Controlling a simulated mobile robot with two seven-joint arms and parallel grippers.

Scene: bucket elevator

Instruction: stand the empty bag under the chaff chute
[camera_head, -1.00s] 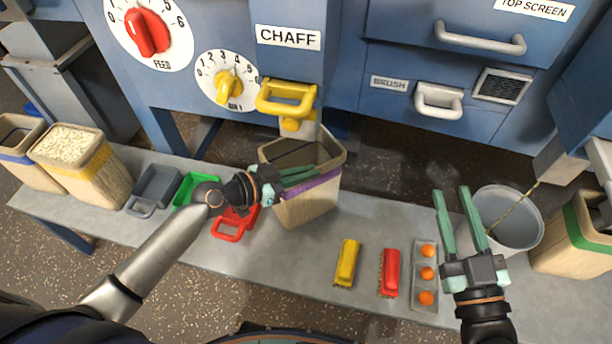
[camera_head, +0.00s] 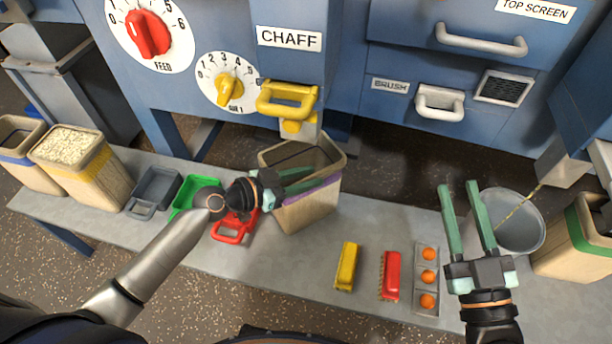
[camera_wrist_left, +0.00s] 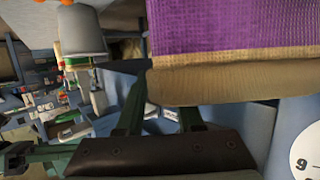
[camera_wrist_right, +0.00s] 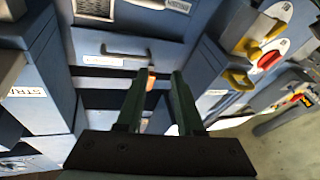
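The empty bag (camera_head: 308,205), tan with a purple band, is on the bench below the CHAFF label. It looks slightly tilted, and its open mouth shows a dark inside. The chaff chute (camera_head: 305,128), with a yellow handle, is just behind and above the bag's far rim. My left gripper (camera_head: 300,178) is at the bag's near left rim, its fingers apart. In the left wrist view, the bag's wall (camera_wrist_left: 225,85) hides one fingertip; I cannot tell whether the fingers straddle the rim. My right gripper (camera_head: 463,190) is open and empty, left of the grey bucket.
A red scoop (camera_head: 232,228) lies close under my left gripper. Green (camera_head: 190,190) and grey (camera_head: 155,190) scoops are further left, beside a full bag (camera_head: 105,180). Yellow (camera_head: 347,266) and red (camera_head: 390,275) brushes and a tray (camera_head: 424,308) lie at front right. The grey bucket (camera_head: 530,225) is right.

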